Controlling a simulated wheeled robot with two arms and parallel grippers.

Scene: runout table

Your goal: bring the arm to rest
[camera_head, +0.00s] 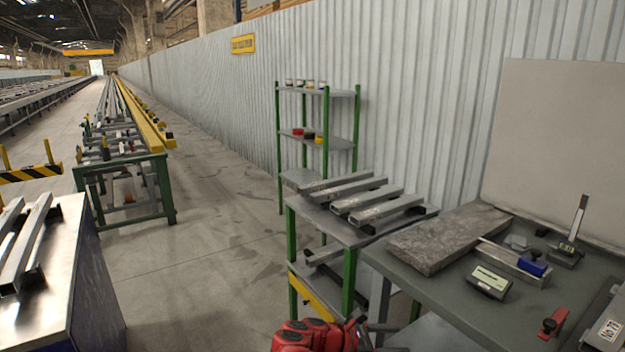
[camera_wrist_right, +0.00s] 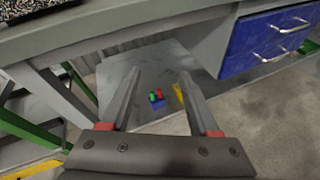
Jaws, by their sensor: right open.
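My right arm shows as red links at the bottom edge of the head view, with the right gripper (camera_head: 362,333) low in front of the grey workbench. In the right wrist view the right gripper (camera_wrist_right: 160,84) is open, its two fingers apart with nothing held between them. Beyond the fingers is a grey lower shelf (camera_wrist_right: 135,63) under the bench. My left gripper is in neither view.
The grey workbench (camera_head: 455,300) holds a stone slab (camera_head: 445,237), a gauge display (camera_head: 488,282) and a red-handled tool (camera_head: 553,322). A green-legged rack (camera_head: 345,232) with metal profiles stands beside it. Blue drawers (camera_wrist_right: 268,42) hang under the bench. Open floor (camera_head: 200,285) lies left.

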